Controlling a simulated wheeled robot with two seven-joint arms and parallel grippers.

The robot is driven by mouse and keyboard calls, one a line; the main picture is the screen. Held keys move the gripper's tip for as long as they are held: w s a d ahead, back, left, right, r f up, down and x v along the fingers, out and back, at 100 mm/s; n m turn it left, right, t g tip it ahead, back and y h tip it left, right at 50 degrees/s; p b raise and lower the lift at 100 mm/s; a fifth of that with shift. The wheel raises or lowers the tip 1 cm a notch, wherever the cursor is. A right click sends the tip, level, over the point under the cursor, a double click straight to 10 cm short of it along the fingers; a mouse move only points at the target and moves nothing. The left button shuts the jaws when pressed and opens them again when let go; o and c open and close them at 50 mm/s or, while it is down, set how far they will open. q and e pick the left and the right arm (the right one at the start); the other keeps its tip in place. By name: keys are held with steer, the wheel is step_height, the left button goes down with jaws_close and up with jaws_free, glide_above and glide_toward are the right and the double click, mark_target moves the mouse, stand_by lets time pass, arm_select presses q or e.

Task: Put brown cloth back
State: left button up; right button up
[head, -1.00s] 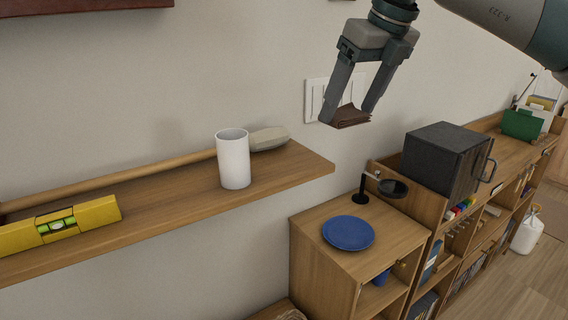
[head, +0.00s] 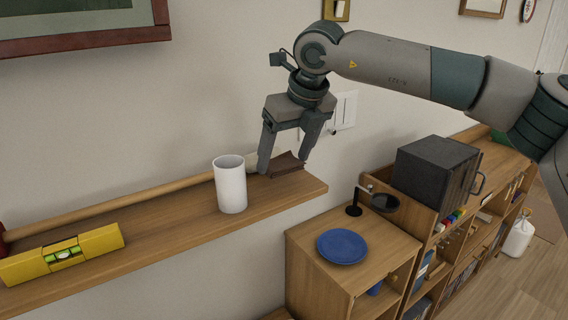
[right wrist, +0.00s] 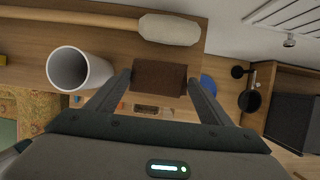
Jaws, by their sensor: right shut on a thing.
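The brown cloth (head: 287,166) is a small folded dark brown piece. My right gripper (head: 284,166) is shut on it, with one finger at each side, over the right end of the wooden wall shelf (head: 160,225). In the right wrist view the cloth (right wrist: 159,78) sits between the two fingertips, in front of the shelf's end. I cannot tell whether the cloth touches the shelf. My left gripper is not in view.
A white cylinder (head: 230,185) stands on the shelf just left of my right gripper. A yellow level (head: 62,254) lies further left. A blue plate (head: 342,246) sits on the lower cabinet.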

mark_target(287, 163)
steer(key=shift+a+f, duration=0.1)
steer(key=shift+a, duration=0.1)
steer(key=shift+f+p, duration=0.6)
steer(key=shift+f, duration=0.05)
step_height(287, 163, down, 2)
steer(key=shift+p, duration=0.6)
steer(key=shift+d+f, duration=0.1)
steer(key=shift+f, duration=0.25)
steer(key=o, duration=0.9)
